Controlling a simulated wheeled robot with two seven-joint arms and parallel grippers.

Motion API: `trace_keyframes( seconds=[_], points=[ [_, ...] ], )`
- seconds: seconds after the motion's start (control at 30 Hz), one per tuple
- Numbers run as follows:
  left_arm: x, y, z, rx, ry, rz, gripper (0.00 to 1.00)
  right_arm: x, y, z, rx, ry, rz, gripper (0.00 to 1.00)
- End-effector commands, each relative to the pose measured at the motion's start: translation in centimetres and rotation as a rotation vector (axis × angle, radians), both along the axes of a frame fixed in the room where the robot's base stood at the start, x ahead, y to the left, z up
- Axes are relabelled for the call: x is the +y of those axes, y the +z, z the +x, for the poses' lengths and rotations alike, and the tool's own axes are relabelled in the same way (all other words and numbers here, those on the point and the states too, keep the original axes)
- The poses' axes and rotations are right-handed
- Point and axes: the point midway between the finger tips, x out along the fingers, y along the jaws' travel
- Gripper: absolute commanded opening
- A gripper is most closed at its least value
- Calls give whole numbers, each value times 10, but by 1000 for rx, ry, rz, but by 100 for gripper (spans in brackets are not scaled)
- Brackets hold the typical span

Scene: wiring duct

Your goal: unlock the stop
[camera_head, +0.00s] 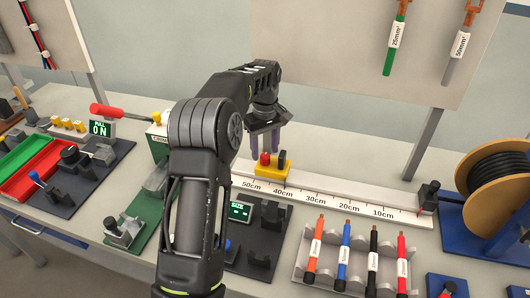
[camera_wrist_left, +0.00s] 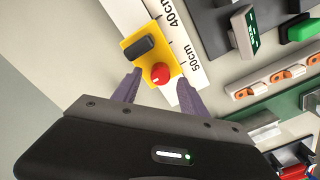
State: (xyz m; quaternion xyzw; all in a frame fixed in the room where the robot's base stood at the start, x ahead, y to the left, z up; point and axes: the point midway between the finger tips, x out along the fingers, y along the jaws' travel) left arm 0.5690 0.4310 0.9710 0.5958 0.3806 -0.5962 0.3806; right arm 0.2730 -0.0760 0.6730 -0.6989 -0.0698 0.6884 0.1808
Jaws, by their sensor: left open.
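The stop is a yellow block (camera_head: 272,172) on the white ruler rail, between the 50cm and 40cm marks. It carries a red knob (camera_head: 265,158) and a black lever or knob (camera_head: 282,158). In the left wrist view the yellow block (camera_wrist_left: 133,38) has the red knob (camera_wrist_left: 160,73) nearest my gripper and the black part (camera_wrist_left: 143,48) farther off. My left gripper (camera_head: 266,150) is open just above and behind the block. In the wrist view its two purple fingers (camera_wrist_left: 158,88) stand on either side of the red knob. Whether they touch it I cannot tell. My right gripper is not in view.
The ruler rail (camera_head: 345,196) runs right to a black end block (camera_head: 428,192). A cable rack (camera_head: 335,272) with several coloured cables lies in front. A cable spool (camera_head: 495,180) stands at right. A display panel (camera_head: 240,211) sits close to my left arm.

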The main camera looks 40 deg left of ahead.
Motion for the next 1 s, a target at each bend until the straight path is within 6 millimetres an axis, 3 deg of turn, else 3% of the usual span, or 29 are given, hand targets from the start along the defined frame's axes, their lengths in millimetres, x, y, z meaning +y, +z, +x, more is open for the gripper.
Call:
trace_keyframes(
  seconds=[0.23,0.4,1.0],
  points=[
    [0,42,1,-5,0,2,51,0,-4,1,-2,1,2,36],
    [0,59,0,-2,0,1,51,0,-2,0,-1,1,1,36],
    [0,61,0,-1,0,0,51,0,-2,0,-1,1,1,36]
  ],
)
